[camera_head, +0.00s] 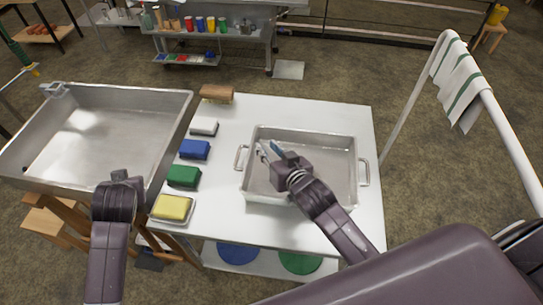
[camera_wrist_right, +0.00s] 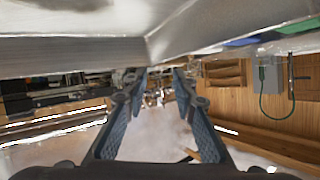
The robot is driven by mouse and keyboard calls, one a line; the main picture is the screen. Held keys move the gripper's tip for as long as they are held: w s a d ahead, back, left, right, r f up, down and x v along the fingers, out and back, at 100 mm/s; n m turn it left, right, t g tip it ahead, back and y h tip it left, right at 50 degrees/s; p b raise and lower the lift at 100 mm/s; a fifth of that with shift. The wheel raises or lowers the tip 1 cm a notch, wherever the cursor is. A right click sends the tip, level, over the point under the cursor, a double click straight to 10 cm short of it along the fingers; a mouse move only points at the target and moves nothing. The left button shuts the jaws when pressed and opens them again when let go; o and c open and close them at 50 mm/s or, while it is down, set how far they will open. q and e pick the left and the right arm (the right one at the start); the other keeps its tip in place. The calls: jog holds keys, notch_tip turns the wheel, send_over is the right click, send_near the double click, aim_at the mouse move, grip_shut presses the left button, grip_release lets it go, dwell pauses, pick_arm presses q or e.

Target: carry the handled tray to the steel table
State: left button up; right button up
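The handled tray (camera_head: 257,190) is a shallow rectangular steel pan with a loop handle on its left and right ends. It rests on a pale-topped table (camera_head: 270,112). My right gripper (camera_head: 266,151) is over the left part of the tray, its fingers pointing toward the left handle (camera_head: 241,157). In the right wrist view its fingers (camera_wrist_right: 157,78) are apart with nothing between them. My left gripper (camera_head: 121,177) is at the near edge of a large steel basin (camera_head: 110,134); its fingers are hard to make out. A steel table (camera_head: 205,33) with coloured bottles stands at the back.
A brush (camera_head: 217,93) and several coloured blocks, including a blue one (camera_head: 195,149) and a yellow one (camera_head: 172,207), line the table's left side. A rail with a striped towel (camera_head: 462,85) stands at the right. Open floor (camera_head: 330,72) lies behind the table.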

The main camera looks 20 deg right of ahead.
jog(key=v, duration=1)
jog(key=shift+s+d+r, duration=0.15)
jog(key=shift+s+d, duration=0.2)
jog(key=shift+d, duration=0.05)
